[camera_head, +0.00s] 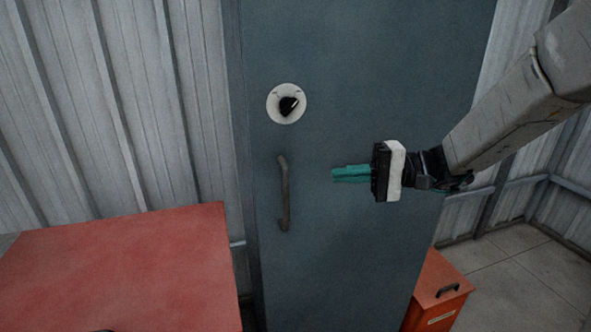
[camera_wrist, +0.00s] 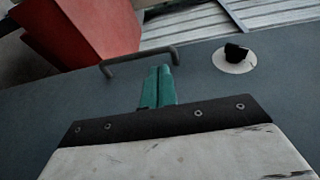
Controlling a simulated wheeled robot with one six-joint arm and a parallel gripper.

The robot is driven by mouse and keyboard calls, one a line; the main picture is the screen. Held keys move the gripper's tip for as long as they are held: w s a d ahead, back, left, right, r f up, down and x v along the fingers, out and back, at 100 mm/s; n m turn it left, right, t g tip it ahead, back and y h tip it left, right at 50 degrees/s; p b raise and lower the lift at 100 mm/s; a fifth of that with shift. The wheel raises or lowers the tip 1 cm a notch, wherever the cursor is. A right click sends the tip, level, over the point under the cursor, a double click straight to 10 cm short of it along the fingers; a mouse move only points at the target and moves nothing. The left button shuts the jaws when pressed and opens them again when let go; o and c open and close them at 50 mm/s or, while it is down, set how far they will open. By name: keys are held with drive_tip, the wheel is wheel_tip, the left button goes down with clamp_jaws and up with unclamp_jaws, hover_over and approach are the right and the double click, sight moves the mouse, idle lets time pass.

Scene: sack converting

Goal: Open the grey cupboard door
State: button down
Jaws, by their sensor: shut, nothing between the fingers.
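The grey cupboard door (camera_head: 350,270) stands upright and looks closed in the head view. Its dark bar handle (camera_head: 284,195) is vertical near the door's left edge. A black knob on a round white plate (camera_head: 287,103) sits above the handle. My gripper (camera_head: 334,174) has its green fingers shut and empty, pointing left, to the right of the handle and apart from it in the picture. In the wrist view the shut fingers (camera_wrist: 164,70) show near the handle (camera_wrist: 138,59), and the knob (camera_wrist: 236,56) is to the right. I cannot tell the fingers' distance from the door.
A red-topped table or cabinet (camera_head: 130,275) stands at the lower left, close to the cupboard. An orange box (camera_head: 436,292) with a handle is on the floor at the lower right. Corrugated metal walls (camera_head: 110,100) stand behind. Concrete floor (camera_head: 525,270) is clear at the right.

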sight(296, 170)
drive_tip(key=shift+t+y, duration=0.4)
drive_tip(key=shift+t, duration=0.1)
drive_tip(key=w+a, duration=0.1)
drive_tip(key=a, duration=0.5)
drive_tip(key=w+a, duration=0.1)
drive_tip(key=a, duration=0.2)
drive_tip(key=shift+w+a+f, duration=0.1)
drive_tip(key=shift+w+a, duration=0.25)
drive_tip(key=shift+a, duration=0.05)
